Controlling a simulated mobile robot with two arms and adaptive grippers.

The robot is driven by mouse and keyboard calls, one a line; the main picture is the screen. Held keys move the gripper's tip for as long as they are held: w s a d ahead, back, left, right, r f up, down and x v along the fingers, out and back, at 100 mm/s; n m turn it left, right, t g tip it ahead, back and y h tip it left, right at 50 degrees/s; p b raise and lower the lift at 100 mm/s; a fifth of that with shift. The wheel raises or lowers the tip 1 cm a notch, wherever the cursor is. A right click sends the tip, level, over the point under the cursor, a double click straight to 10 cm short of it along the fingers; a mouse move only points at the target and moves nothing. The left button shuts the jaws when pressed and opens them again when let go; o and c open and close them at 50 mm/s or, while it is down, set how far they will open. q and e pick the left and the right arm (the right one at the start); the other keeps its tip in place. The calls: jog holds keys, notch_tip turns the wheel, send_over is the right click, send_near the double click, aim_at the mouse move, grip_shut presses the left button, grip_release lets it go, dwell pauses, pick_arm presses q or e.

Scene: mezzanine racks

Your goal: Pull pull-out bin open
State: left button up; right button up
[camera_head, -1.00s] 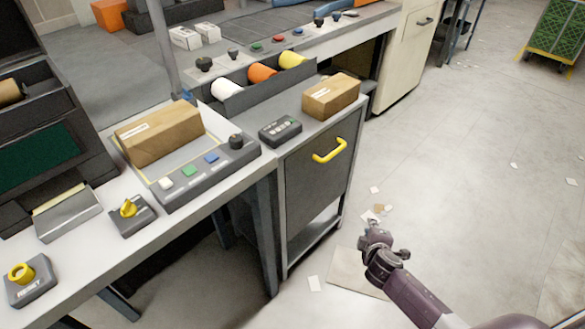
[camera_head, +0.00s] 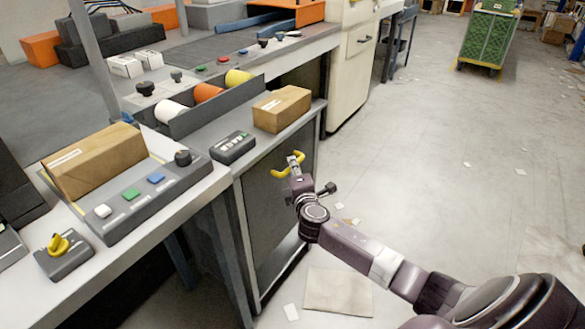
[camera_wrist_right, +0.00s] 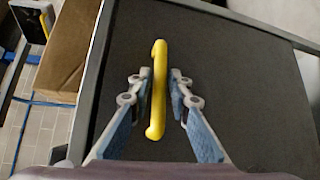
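The pull-out bin (camera_head: 268,222) has a dark grey front under the counter, and it looks closed and flush with its frame. Its front also fills much of the right wrist view (camera_wrist_right: 235,80). A yellow bar handle (camera_wrist_right: 157,92) is fixed to this front; in the head view it is partly covered by my gripper. My right gripper (camera_wrist_right: 159,88) is at the handle, with one finger on each side of it. Narrow gaps show between the fingers and the bar, so it looks open around the handle. My left gripper is out of view.
A cardboard box (camera_head: 282,109) and a small keypad (camera_head: 233,147) sit on the counter above the bin. A table leg (camera_head: 232,255) stands left of it. A flat cardboard sheet (camera_head: 338,291) lies on the floor in front. The floor to the right is mostly clear.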

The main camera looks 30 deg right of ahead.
jog(key=shift+w+d, duration=0.15)
jog(key=shift+w, duration=0.25)
jog(key=shift+c, duration=0.2)
grip_shut()
jog(key=shift+f, duration=0.1)
